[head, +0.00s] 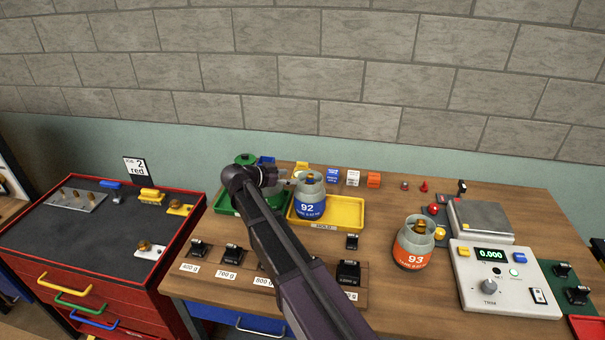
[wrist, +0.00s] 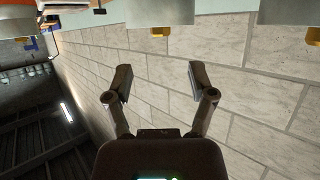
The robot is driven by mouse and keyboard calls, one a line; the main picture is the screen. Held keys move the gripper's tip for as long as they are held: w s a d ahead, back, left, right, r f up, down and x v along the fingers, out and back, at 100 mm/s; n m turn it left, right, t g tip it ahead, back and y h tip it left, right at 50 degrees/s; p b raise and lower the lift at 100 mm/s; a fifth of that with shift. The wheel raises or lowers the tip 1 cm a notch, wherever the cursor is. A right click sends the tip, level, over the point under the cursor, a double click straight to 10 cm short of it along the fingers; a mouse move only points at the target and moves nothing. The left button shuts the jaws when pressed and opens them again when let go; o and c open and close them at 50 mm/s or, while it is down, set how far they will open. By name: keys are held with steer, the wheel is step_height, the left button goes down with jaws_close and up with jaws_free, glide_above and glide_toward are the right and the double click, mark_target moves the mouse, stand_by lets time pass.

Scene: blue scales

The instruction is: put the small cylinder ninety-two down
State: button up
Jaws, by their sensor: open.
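The small grey cylinder 92 (head: 310,208), with a blue label and a brass top, stands upright at the left part of the yellow tray (head: 345,213). My gripper (head: 285,182) is just left of its top in the head view; contact cannot be told there. In the wrist view my gripper (wrist: 160,82) has its fingers spread, with only wall showing between them. Grey bodies with brass tops show cut off and upside down at that view's upper edge; their numbers are hidden.
A green tray (head: 225,205) lies left of the yellow one, partly behind my arm. The orange-labelled cylinder 93 (head: 413,246) stands to the right, near a scale (head: 482,222) and its readout box (head: 505,285) showing 0.000. Black weights (head: 348,272) line the front. Wood between the yellow tray and cylinder 93 is mostly clear.

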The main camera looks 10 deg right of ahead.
steer(key=shift+p+v, duration=0.3)
steer(key=shift+v, duration=0.95)
steer(key=shift+s, duration=0.1)
